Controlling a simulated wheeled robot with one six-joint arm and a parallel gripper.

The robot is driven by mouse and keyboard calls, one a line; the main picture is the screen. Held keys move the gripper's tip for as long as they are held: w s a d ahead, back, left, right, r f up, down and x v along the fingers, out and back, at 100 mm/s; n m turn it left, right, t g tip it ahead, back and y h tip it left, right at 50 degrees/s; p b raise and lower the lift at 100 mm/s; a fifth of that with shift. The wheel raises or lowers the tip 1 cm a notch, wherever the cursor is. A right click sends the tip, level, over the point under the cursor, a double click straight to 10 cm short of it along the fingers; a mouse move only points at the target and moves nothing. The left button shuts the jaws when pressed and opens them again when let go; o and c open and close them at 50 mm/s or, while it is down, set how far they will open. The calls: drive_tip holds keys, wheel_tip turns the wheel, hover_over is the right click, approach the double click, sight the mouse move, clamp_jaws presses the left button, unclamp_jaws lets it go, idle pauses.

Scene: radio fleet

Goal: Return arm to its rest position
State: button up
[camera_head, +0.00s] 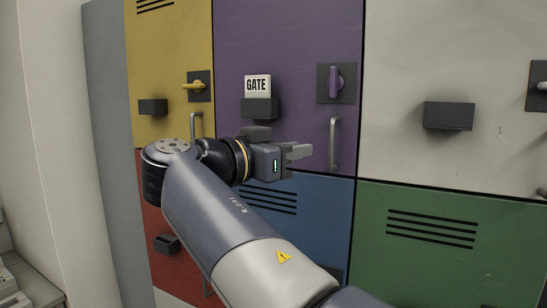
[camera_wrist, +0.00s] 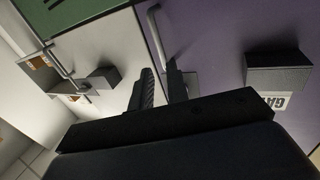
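My arm (camera_head: 225,220) reaches up from the lower right and bends at its elbow on the left. My gripper (camera_head: 303,151) points right, in front of the lower part of the purple locker door (camera_head: 290,50). In the wrist view its two fingers (camera_wrist: 161,72) stand apart with a narrow gap and nothing between them. It appears clear of the purple door's handle (camera_head: 334,145), which also shows beyond the fingertips in the wrist view (camera_wrist: 157,35). No object is held.
A GATE card (camera_head: 257,86) stands in a dark holder (camera_head: 260,108) on the purple door. Yellow (camera_head: 165,60), white (camera_head: 450,60), red (camera_head: 175,270), blue (camera_head: 320,215) and green (camera_head: 440,260) doors surround it. Latches and holders stick out. A pale wall (camera_head: 50,130) is at left.

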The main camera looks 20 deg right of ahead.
sight(329, 168)
drive_tip(key=p+x, duration=0.3)
drive_tip(key=x, duration=0.7)
drive_tip(key=shift+w+d, duration=0.15)
drive_tip(key=shift+d, duration=0.05)
drive_tip(key=shift+f, duration=0.15)
